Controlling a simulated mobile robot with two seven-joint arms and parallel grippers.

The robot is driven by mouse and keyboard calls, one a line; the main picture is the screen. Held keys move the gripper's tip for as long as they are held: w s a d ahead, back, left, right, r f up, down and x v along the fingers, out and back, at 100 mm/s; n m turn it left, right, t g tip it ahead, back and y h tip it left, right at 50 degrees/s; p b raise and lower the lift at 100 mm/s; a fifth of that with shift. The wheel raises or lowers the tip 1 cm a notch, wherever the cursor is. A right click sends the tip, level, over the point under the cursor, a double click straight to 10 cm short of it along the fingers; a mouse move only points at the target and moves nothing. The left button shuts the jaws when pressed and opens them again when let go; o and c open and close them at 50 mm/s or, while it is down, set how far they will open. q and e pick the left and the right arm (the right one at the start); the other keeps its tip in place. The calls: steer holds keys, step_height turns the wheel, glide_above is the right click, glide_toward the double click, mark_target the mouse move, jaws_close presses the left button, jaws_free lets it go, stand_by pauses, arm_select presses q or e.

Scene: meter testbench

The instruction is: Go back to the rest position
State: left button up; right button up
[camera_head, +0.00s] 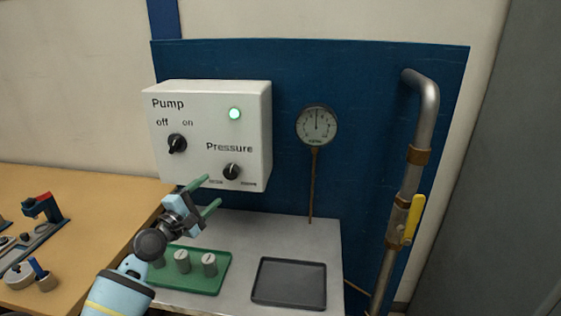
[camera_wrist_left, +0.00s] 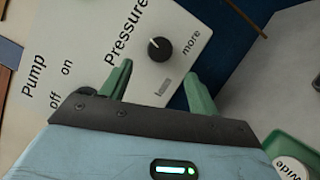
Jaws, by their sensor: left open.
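My left gripper (camera_head: 211,195) is open and empty, just below and in front of the white pump box (camera_head: 210,100). Its two green fingers point toward the pressure knob (camera_head: 232,171) and do not touch it. In the left wrist view the pressure knob (camera_wrist_left: 160,48) sits beyond the gap between the fingers (camera_wrist_left: 160,85). The pump switch (camera_head: 177,144) is at the box's left side, and the green lamp (camera_head: 235,114) is lit. My right gripper does not show.
A round gauge (camera_head: 316,126) hangs on the blue panel. Below stand a green tray (camera_head: 222,271) with several grey cylinders and an empty dark tray (camera_head: 289,283). A pipe with a yellow valve handle (camera_head: 413,219) rises at the right. A wooden table (camera_head: 90,205) with tools is at the left.

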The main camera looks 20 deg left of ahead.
arm_select(q)
steer(key=s+d+f+m+g+h, duration=0.1)
steer(key=s+d+f+m+g, duration=0.4)
steer(key=s+d+f, duration=0.4)
steer(key=s+d+f+m+g+h, duration=0.1)
steer(key=s+d+f+m+g, duration=0.45)
steer(key=f, duration=0.55)
steer(key=s+d+f+m+g+y, duration=0.1)
steer(key=s+f+m+g, duration=0.2)
steer(key=s, duration=0.7)
steer(key=s+d+f+m+g+y, duration=0.15)
steer(key=s+m, duration=0.35)
steer(key=s, duration=0.5)
steer(key=s+d+f+m+g+y, duration=0.1)
steer(key=s+d+m+g+y, duration=0.2)
steer(key=s, duration=0.7)
steer(key=w+d+f+t+h, duration=0.1)
steer(key=w+f+t+h, duration=0.2)
steer(key=w+f+t, duration=0.3)
steer(key=shift+d+f+t, duration=0.4)
steer(key=shift+f+t, duration=0.4)
steer(key=shift+f, duration=1.2)
steer(key=shift+w+m, duration=0.1)
steer(key=shift+m, duration=0.15)
